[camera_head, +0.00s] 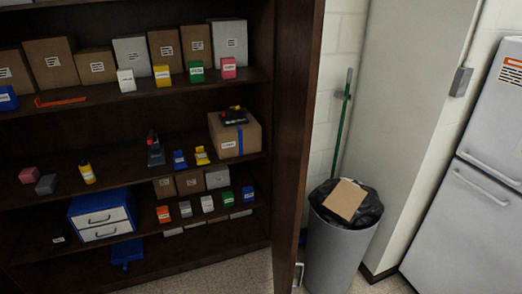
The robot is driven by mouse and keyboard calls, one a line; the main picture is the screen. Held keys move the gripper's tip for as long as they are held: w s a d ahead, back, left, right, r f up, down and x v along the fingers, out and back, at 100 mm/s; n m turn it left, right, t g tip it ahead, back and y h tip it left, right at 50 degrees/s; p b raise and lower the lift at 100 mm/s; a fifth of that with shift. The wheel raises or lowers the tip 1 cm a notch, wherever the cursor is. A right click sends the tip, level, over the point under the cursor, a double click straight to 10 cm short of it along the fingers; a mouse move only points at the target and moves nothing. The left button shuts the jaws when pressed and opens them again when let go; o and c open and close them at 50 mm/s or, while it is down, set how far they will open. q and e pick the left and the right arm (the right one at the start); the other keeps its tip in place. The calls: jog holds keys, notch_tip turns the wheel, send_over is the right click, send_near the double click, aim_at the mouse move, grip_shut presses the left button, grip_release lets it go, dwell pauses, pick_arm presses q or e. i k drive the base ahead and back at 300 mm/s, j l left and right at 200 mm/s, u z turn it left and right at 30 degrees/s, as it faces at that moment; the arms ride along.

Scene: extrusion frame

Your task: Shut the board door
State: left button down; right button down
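A dark brown board door (297,110) stands open at the right side of a dark wooden shelf cabinet (110,116). I see it at a steep angle, as a tall narrow panel running from the top edge of the view to the bottom. A small silver handle (299,274) shows low on its right edge. The cabinet's shelves are exposed to the left of the door. The top and bottom of the door are cut off by the picture. Neither of my grippers is in view.
The shelves hold boxes, small coloured items and a blue drawer unit (102,215). A grey bin (334,255) with a black liner and cardboard (345,199) stands close right of the door. A green-handled broom (343,125) leans behind it. A white fridge-like unit (470,225) stands far right.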

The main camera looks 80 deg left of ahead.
aim_at(300, 23)
jog(key=i+j+u, duration=0.15)
jog(key=i+u, duration=1.1)
jog(key=u, duration=2.3)
jog(key=l, duration=0.1)
